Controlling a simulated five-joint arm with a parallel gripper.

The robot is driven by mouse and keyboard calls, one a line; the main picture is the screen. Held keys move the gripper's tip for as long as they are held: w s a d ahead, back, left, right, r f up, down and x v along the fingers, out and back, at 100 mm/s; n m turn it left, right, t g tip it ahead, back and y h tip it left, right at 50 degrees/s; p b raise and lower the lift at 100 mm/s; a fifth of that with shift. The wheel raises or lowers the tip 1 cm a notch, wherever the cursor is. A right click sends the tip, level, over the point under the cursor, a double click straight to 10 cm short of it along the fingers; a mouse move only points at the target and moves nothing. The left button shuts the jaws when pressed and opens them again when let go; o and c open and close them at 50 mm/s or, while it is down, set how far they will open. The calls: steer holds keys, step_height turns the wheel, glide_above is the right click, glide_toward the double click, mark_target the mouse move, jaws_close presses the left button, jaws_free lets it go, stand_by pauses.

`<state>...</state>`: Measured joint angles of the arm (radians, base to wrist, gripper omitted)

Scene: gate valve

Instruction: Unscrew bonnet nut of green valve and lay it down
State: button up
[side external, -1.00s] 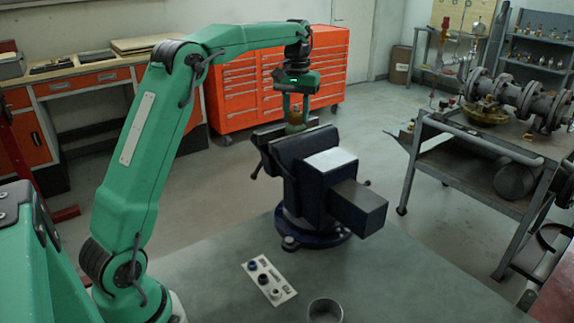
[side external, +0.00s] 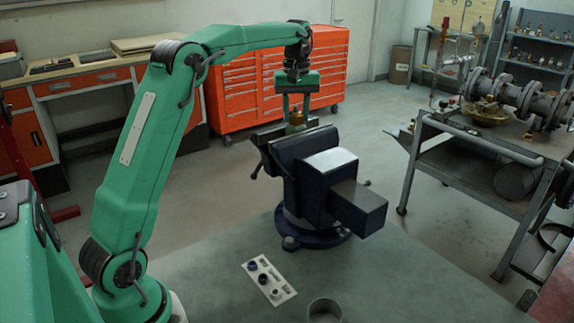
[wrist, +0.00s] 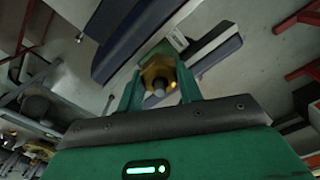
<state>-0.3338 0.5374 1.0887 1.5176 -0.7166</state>
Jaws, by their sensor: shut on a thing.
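The green valve (side external: 295,129) stands in the jaws of the blue vise (side external: 303,147), mostly hidden behind them. The brass bonnet nut (side external: 296,117) is at its top. My gripper (side external: 296,113) points down over the valve with its two green fingers on either side of the nut. In the wrist view, the fingers (wrist: 158,88) are shut on the brass hex nut (wrist: 158,70), with a grey stem end showing in its middle. I cannot tell whether the nut is still seated on the valve.
A pale tray (side external: 269,281) with several small dark parts lies on the bench in front of the vise. A round metal cup (side external: 325,310) stands to its right. The bench top (side external: 390,275) right of them is clear. A cart (side external: 480,150) with pipework stands at the right.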

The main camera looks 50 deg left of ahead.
steer(key=shift+r, duration=3.45)
steer(key=shift+r, duration=2.4)
steer(key=s+d+r, duration=0.3)
steer(key=s+d, duration=0.7)
steer(key=s+d+f, duration=0.2)
steer(key=s+d, duration=0.1)
steer(key=s, duration=0.3)
steer(key=s+d+f, duration=0.1)
steer(key=s+d, duration=0.2)
steer(key=s, duration=0.3)
step_height(320, 180, down, 28)
steer(key=shift+a+r, duration=0.15)
steer(key=shift+r, duration=0.05)
